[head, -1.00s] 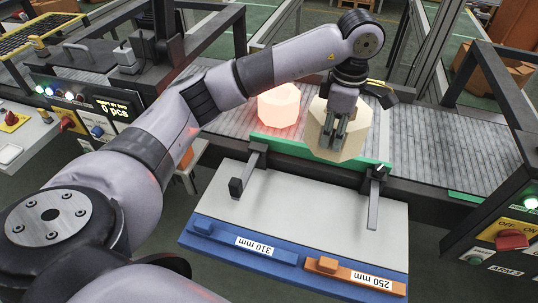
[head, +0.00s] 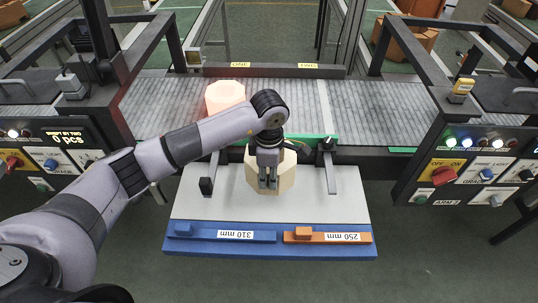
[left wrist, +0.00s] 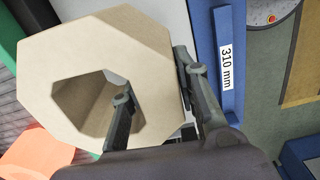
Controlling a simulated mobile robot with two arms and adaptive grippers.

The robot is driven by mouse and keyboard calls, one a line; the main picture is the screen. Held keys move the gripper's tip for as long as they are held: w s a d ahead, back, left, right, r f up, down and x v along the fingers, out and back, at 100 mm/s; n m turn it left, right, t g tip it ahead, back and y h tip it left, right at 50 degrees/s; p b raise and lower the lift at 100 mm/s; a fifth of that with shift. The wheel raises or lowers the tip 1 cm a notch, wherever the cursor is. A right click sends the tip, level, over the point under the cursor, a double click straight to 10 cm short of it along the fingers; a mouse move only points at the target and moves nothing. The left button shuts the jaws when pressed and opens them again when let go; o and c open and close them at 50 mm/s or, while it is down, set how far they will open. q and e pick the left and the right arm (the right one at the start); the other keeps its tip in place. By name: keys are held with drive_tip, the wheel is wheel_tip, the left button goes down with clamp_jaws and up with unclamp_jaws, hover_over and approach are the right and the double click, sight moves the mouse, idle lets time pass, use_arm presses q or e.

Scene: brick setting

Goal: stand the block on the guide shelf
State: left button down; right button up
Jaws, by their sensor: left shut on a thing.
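The block is a pale beige, many-sided piece (head: 287,178) with a hole in it. My left gripper (head: 268,186) is shut on its wall. In the left wrist view, one finger is inside the hole of the block (left wrist: 55,60) and the other is against its outer side. The guide shelf (head: 335,208) is a light grey plate with a blue front edge. The block is over its back part, between two dark guide arms (head: 209,176) (head: 329,170). I cannot tell whether the block touches the shelf. My right gripper is not in view.
A grey roller conveyor (head: 370,105) runs behind the shelf, with a green strip (head: 326,140) between. A glowing reddish block (head: 225,96) stands on it. A blue 310 mm bar (head: 210,234) and an orange 250 mm bar (head: 345,237) lie along the shelf front. Control panels flank both sides.

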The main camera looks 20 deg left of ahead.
sight(269, 191)
use_arm(q)
drive_tip(key=f, duration=0.3)
drive_tip(key=shift+w+f+p, duration=0.2)
drive_tip(key=shift+f+p, duration=0.15)
drive_tip(key=shift+f, duration=0.05)
wheel_tip(269, 191, down, 4)
drive_tip(key=shift+s+r+p, duration=0.1)
drive_tip(key=shift+r+p, duration=0.15)
drive_tip(key=shift+p, duration=0.2)
drive_tip(key=shift+f, duration=0.4)
drive_tip(key=c, duration=1.7)
unclamp_jaws()
drive_tip(key=shift+f, duration=0.2)
drive_tip(key=o, duration=0.5)
drive_tip(key=shift+s, duration=0.1)
drive_tip(key=shift+r, duration=0.15)
